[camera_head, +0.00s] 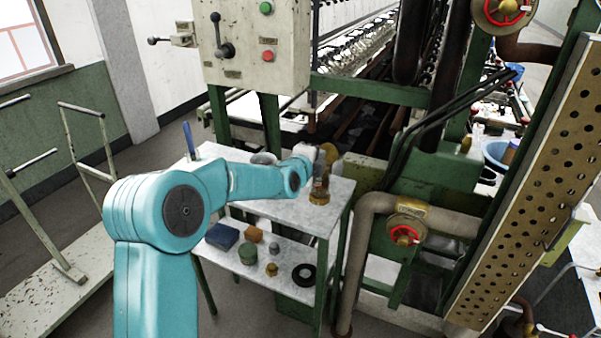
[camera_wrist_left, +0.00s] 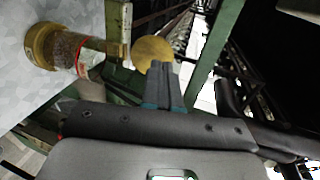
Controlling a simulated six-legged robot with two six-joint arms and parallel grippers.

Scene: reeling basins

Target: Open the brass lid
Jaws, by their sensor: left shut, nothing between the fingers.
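A glass jar (camera_head: 320,183) with a brass base stands upright on the corner of the small grey table. In the left wrist view the jar (camera_wrist_left: 68,50) lies sideways in the picture, with dark contents and a red line. The round brass lid (camera_wrist_left: 152,52) shows nearly face-on, out past the jar's top end and apparently swung away from it. The lid also shows at the jar's top in the head view (camera_head: 329,153). My left gripper (camera_wrist_left: 165,72) is shut and empty, its tips overlapping the lid's edge; I cannot tell whether they touch. My right gripper is not in view.
The small table (camera_head: 341,187) has a lower shelf with a blue block (camera_head: 222,237), a green pot (camera_head: 248,254) and a black ring (camera_head: 304,275). A pipe (camera_head: 361,250) with a red valve wheel (camera_head: 405,235) stands close right. Green machine frames stand behind.

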